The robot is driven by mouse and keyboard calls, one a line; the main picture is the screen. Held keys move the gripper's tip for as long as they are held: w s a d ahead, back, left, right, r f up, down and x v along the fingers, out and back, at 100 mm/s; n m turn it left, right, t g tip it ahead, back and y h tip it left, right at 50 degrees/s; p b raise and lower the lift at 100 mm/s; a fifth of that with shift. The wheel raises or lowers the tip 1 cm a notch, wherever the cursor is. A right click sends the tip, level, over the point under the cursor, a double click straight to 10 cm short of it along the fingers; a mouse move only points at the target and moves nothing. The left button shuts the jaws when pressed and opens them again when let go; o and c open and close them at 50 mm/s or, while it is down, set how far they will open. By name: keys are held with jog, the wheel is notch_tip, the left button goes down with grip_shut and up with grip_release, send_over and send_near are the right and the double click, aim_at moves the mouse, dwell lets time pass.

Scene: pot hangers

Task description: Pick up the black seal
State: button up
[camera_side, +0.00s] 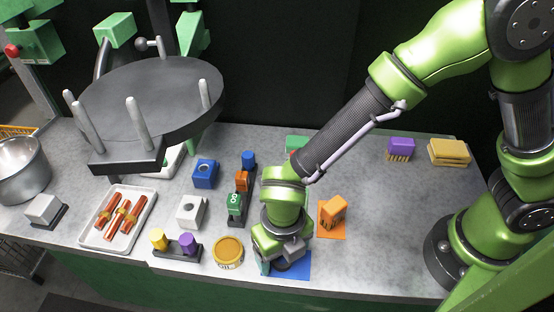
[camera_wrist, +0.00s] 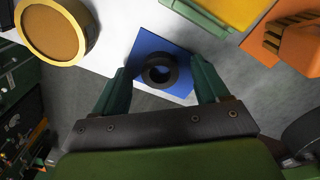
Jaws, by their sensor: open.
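The black seal (camera_wrist: 160,71) is a dark ring lying on a blue square mat, seen in the wrist view. The blue mat (camera_side: 297,267) also shows in the side view, where the seal is mostly hidden behind my gripper. My gripper (camera_wrist: 160,83) is open, with one green finger on each side of the seal. I see gaps between the fingers and the ring, and nothing is held. In the side view my gripper (camera_side: 278,262) points down low over the blue mat.
A round yellow-rimmed container (camera_side: 228,250) stands left of my gripper. An orange block (camera_side: 333,211) on an orange mat stands to the right. A rack with yellow and purple pegs (camera_side: 176,247), a white block (camera_side: 191,211) and a tray (camera_side: 95,232) lie further left.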

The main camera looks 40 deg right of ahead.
jog(key=c, duration=1.1)
